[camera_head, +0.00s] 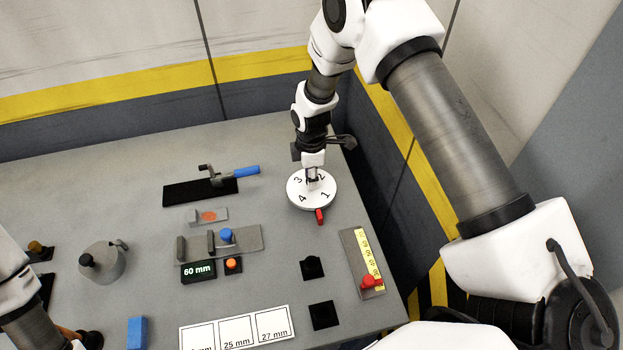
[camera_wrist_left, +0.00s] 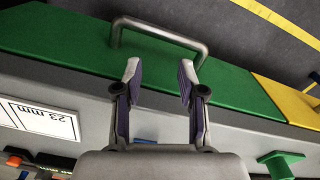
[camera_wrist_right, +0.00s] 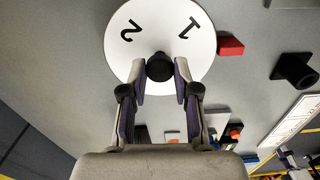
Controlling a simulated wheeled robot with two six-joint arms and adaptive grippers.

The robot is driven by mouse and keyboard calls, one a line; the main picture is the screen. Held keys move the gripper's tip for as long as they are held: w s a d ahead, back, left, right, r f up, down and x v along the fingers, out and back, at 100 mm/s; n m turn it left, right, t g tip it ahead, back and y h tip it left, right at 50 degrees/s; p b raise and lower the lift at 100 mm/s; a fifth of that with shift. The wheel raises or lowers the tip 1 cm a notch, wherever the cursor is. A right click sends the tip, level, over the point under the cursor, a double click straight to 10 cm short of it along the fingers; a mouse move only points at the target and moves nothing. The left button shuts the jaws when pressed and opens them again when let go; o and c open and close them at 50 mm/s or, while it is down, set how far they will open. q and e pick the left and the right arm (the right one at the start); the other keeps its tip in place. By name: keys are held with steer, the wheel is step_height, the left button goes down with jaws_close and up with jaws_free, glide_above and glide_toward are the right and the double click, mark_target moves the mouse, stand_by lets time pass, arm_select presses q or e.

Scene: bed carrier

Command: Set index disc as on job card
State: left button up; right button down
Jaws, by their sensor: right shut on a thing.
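The white index disc (camera_head: 296,199) carries the digits 1 to 4 and lies flat near the bench's right side. A red marker (camera_head: 320,216) sits at its near rim, between the 1 and the 4. My right gripper (camera_head: 312,180) points down at the disc's middle. In the right wrist view its fingers (camera_wrist_right: 160,78) are shut on the black knob (camera_wrist_right: 159,66), and the 1 and 2 show beyond it. The 3 and 4 are hidden there. My left gripper (camera_wrist_left: 158,80) is open and empty, beside a grey bar handle on a green surface. I cannot identify a job card.
A black block with a blue-handled lever (camera_head: 240,173) stands left of the disc. A 60 mm display (camera_head: 198,271) stands nearer. A yellow scale with a red slider (camera_head: 371,281) is at the right edge. White size cards (camera_head: 237,331) lie in front.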

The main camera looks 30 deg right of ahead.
arm_select(q)
steer(key=shift+f+b, duration=0.75)
steer(key=shift+f, duration=0.2)
arm_select(e)
steer(key=n, duration=0.4)
steer(key=shift+s+f+n, duration=0.2)
steer(key=shift+f+n, duration=0.1)
arm_select(q)
steer(key=shift+f+b, duration=0.45)
steer(key=shift+f, duration=0.05)
arm_select(e)
steer(key=n, duration=0.4)
steer(key=shift+r+n, duration=0.1)
steer(key=shift+n, duration=0.2)
steer(key=c, duration=0.9)
jaws_free()
arm_select(q)
steer(key=shift+w, duration=0.1)
arm_select(e)
steer(key=shift+o, duration=0.2)
steer(key=shift+w, duration=0.1)
